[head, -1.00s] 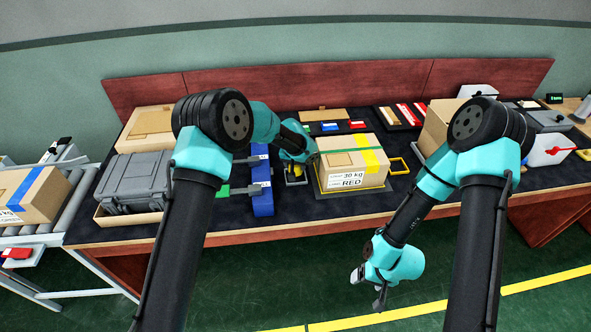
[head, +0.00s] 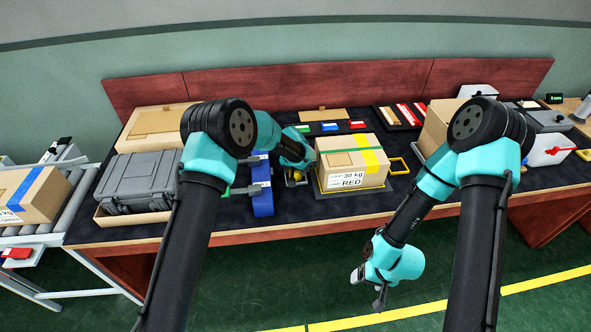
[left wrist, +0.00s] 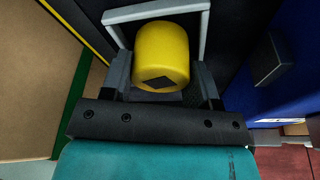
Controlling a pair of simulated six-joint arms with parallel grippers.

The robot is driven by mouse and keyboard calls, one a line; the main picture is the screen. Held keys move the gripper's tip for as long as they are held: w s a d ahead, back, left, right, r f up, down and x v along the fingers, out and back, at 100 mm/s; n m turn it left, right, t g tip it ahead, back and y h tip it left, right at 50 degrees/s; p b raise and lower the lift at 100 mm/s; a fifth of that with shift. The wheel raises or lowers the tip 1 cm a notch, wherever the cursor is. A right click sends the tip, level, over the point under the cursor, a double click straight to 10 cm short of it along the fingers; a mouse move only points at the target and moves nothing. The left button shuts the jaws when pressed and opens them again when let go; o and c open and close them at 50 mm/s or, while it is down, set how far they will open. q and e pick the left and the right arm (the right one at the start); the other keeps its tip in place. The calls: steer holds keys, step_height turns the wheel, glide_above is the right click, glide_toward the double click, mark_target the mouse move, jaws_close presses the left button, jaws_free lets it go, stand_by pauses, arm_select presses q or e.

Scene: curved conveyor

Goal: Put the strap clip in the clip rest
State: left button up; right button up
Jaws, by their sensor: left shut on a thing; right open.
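My left gripper (head: 296,177) is shut on a yellow rounded piece that looks like the strap clip (left wrist: 162,50), between the blue stand and the strapped carton. In the left wrist view the piece sits between the two dark fingers (left wrist: 163,80); its end, with a dark diamond mark, faces the camera. A pale grey U-shaped frame, possibly the clip rest (left wrist: 155,14), surrounds its far side. Whether the piece touches or is seated in it I cannot tell. My right gripper (head: 368,288) is open and empty, in front of the table's edge.
The carton (head: 351,168), marked 30 kg RED, stands close right of my left gripper. The blue stand (head: 262,196) is close on its left. A grey case (head: 140,182) lies further left. Another carton (head: 438,125) stands right, and red and white items lie behind.

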arm_select(q)
steer(key=shift+f, duration=0.15)
steer(key=o, duration=1)
steer(key=shift+o, duration=0.2)
steer(key=v, duration=1.2)
